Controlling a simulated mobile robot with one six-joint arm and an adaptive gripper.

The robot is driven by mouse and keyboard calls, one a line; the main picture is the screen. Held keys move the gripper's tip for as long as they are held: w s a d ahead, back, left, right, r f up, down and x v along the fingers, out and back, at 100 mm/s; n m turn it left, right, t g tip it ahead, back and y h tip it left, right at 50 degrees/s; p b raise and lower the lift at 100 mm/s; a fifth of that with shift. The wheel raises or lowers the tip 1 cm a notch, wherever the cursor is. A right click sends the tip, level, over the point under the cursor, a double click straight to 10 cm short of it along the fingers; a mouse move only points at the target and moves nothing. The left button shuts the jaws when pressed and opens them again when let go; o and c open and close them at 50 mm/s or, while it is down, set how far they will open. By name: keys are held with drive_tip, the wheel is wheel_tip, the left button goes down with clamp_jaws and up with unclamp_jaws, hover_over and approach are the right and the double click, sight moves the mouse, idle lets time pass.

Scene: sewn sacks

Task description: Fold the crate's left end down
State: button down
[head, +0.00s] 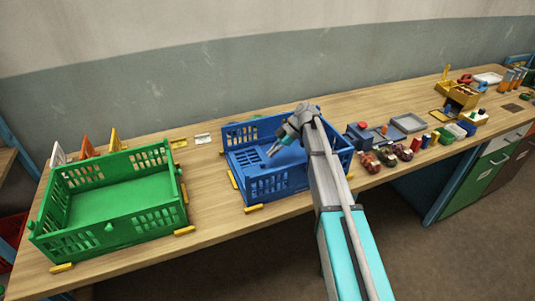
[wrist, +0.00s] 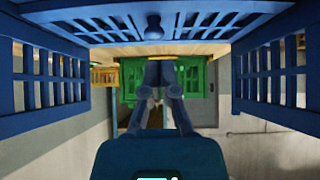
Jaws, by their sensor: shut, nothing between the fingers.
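The blue crate (head: 282,186) stands on the bench in the middle of the head view. Its back, right and front walls stand upright. In the wrist view, a slotted blue end panel with a round knob (wrist: 154,27) lies across the top, strongly foreshortened; its exact tilt is hard to tell. Slotted side walls stand at left (wrist: 42,80) and right (wrist: 270,82). My gripper (head: 271,153) is inside the crate's outline, pointing left. It also shows in the wrist view (wrist: 160,66), shut and empty, near the panel but seemingly apart from it.
Yellow blocks (head: 253,208) sit around both crates. Toy cars (head: 385,156), boxes and a grey tray (head: 408,123) lie to the right. The wall is behind the bench.

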drive_tip(key=w+d+f, duration=0.1)
drive_tip(key=d, duration=0.1)
drive_tip(key=d+b, duration=0.1)
drive_tip(key=d, duration=0.1)
drive_tip(key=w+d+f+b, duration=0.1)
drive_tip(key=d, duration=0.1)
drive_tip(key=shift+w+d+f, duration=0.25)
drive_tip(key=shift+w+f, duration=0.05)
